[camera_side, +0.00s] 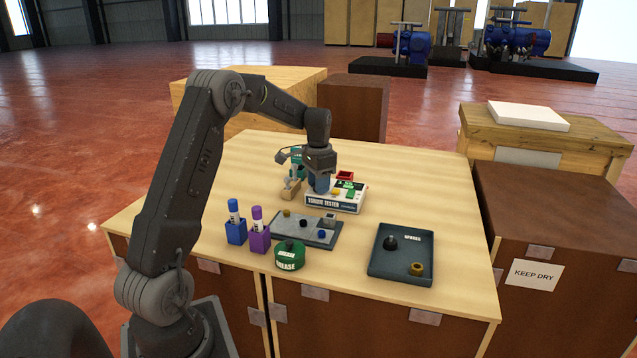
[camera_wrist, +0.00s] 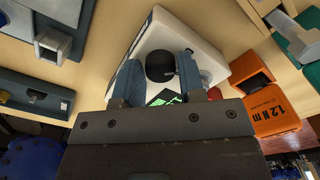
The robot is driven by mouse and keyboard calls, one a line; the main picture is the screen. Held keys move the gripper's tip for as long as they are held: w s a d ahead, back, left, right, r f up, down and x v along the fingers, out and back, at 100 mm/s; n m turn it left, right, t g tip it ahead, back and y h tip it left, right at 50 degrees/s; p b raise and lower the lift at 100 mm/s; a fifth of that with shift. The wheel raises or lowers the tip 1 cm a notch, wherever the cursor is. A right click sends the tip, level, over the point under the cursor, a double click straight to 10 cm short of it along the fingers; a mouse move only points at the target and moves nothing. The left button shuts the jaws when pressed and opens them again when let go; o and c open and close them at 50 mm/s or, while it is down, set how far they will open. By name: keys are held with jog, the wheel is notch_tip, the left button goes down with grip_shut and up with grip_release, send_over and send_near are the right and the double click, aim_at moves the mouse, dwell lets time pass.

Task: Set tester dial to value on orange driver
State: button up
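The torque tester (camera_side: 335,203) is a white box labelled "TORQUE TESTER" at the back middle of the table. In the wrist view its white body (camera_wrist: 208,50) carries a round black dial (camera_wrist: 160,66) and a partly hidden green display (camera_wrist: 165,97). My gripper (camera_side: 320,188) points down over the tester. In the wrist view its two blue fingers (camera_wrist: 158,72) stand apart on either side of the dial; I see no clear grip on it. An orange driver (camera_wrist: 268,105) lies right of the tester in the wrist view and reads "1.2 N m". The dial's setting is not readable.
A teal driver (camera_side: 296,160) stands behind my gripper. A grey plate with knobs (camera_side: 300,232), blue and purple marker holders (camera_side: 259,240), a green grease tin (camera_side: 289,256) and a dark "SPARES" tray (camera_side: 400,268) are in front.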

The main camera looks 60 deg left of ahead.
jog(key=c, duration=0.5)
jog(key=shift+m, duration=0.4)
jog(key=m, duration=0.6)
jog(key=shift+m, duration=0.3)
jog(key=m, duration=1)
jog(key=shift+m, duration=0.4)
